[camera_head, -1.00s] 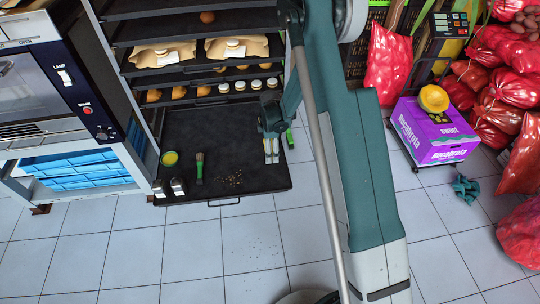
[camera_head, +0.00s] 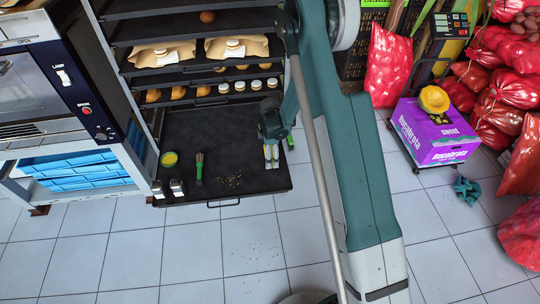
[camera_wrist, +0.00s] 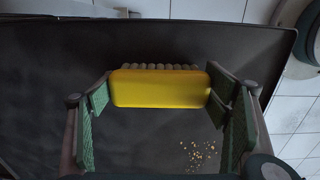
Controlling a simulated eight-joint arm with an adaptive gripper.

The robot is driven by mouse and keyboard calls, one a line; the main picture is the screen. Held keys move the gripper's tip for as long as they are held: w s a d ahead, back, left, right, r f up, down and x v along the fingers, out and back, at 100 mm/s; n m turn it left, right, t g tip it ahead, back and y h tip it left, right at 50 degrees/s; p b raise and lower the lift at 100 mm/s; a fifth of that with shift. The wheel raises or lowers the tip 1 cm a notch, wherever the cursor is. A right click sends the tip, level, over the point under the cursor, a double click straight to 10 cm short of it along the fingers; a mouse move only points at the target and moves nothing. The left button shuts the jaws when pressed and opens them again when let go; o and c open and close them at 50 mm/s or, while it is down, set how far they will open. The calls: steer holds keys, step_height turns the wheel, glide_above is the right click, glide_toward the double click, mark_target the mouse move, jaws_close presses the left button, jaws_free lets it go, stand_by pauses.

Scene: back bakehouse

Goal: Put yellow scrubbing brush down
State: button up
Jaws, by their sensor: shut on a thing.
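The yellow scrubbing brush (camera_wrist: 160,89) is between the fingers of my gripper (camera_wrist: 162,88) in the wrist view. Its smooth yellow block faces the camera and a row of pale bristles shows along its far edge. My gripper is shut on the brush's two ends. In the head view my gripper (camera_head: 271,155) is over the right part of the pulled-out black tray (camera_head: 222,140), near its right edge. The brush is hard to make out there. I cannot tell whether it touches the tray.
On the tray are a yellow-topped round tub (camera_head: 169,159), a green-handled brush (camera_head: 199,168), two small dark-and-silver items (camera_head: 177,187) and scattered crumbs (camera_head: 230,180). Loaded rack shelves (camera_head: 220,73) stand behind. A purple box (camera_head: 432,132) is at right.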

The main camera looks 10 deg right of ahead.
steer(key=shift+f, duration=0.2)
steer(key=o, duration=1.1)
steer(key=shift+c, duration=0.2)
steer(key=shift+r, duration=0.2)
step_height(320, 180, up, 12)
steer(key=p, duration=0.3)
steer(key=shift+f, duration=0.1)
